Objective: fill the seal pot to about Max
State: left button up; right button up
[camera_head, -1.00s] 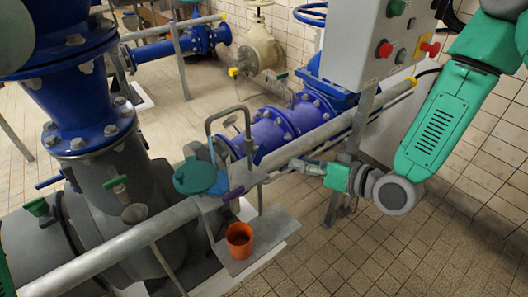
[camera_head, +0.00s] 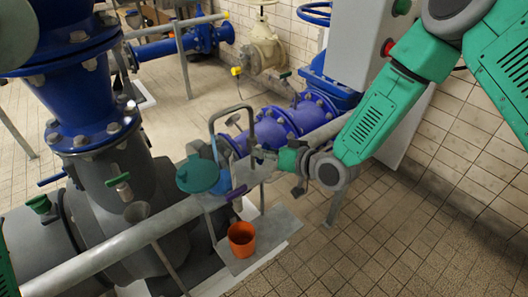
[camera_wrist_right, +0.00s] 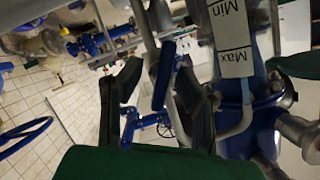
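The seal pot is a blue pot with a teal lid (camera_head: 198,174), beside the grey rail in the head view. In the right wrist view its white label (camera_wrist_right: 230,38) with Min and Max marks appears upside down at the upper right. My right gripper (camera_head: 258,157) is just right of the pot and the grey bent pipe (camera_head: 212,128). In the wrist view the right gripper's dark fingers (camera_wrist_right: 160,100) are apart, with a blue bar (camera_wrist_right: 163,75) showing between them; I cannot tell whether they touch it. My left gripper is out of view.
An orange cup (camera_head: 241,238) stands on a grey shelf (camera_head: 272,232) below the rail (camera_head: 130,240). A purple lever (camera_head: 237,192) is at the rail. Blue pipework (camera_head: 272,130) lies behind the gripper, and a grey control box (camera_head: 355,45) is at upper right. Tiled floor is clear at lower right.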

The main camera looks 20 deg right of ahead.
jog(key=shift+w, duration=0.1)
grip_shut()
jog(key=shift+a+n+h+p, duration=0.1)
jog(key=shift+n+h+p, duration=0.25)
jog(key=shift+n+h, duration=0.35)
grip_release()
jog(key=shift+f, duration=0.1)
jog(key=v, duration=1.2)
jog(key=shift+f, duration=0.25)
